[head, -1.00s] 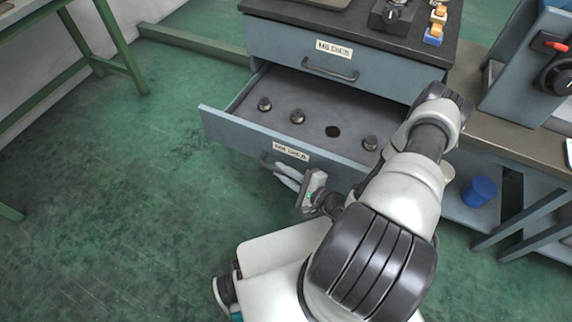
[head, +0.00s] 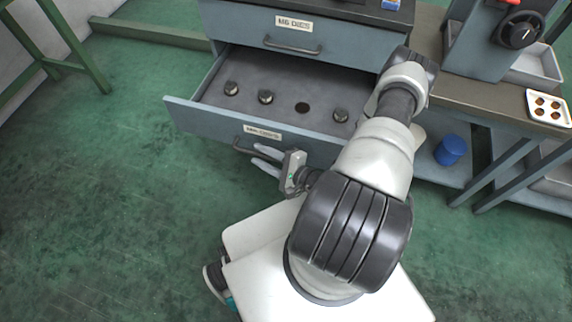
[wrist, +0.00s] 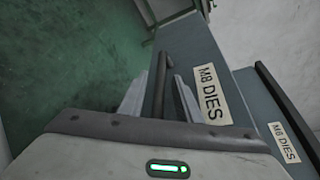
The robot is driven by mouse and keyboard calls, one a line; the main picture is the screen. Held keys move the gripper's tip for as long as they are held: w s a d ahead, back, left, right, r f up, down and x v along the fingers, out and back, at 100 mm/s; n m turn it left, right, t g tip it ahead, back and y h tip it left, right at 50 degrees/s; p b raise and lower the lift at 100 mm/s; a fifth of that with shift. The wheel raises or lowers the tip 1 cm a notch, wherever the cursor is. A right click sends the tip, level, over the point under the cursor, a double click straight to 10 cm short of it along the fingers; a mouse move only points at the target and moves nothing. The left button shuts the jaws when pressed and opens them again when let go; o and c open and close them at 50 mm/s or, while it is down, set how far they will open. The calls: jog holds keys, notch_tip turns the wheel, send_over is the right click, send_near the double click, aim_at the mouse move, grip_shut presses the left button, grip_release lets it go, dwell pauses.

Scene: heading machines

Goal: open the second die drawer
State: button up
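The second die drawer (head: 200,119), labelled M8 DIES, stands pulled well out of the cabinet below the M6 DIES drawer (head: 350,53). It holds several dark round dies, and one round recess is empty. Its dark bar handle (head: 240,148) is on the drawer front, partly hidden by my gripper (head: 260,158). In the wrist view my gripper (wrist: 158,98) is open. Its fingers are spread on either side of the handle (wrist: 164,75), with gaps visible between them and the bar. The M8 DIES label (wrist: 211,95) is just right of the fingers.
The M6 DIES drawer above is shut. A workbench (head: 480,100) with a machine stands at the right, with a blue container (head: 450,150) on its lower shelf. A green-legged table (head: 75,45) is at the far left. The floor left of the drawer is clear.

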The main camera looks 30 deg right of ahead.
jog(key=p+v, duration=0.1)
jog(key=v, duration=1.4)
jog(key=shift+s+d+r, duration=0.15)
jog(key=shift+s+d, duration=0.05)
jog(key=shift+s, duration=0.05)
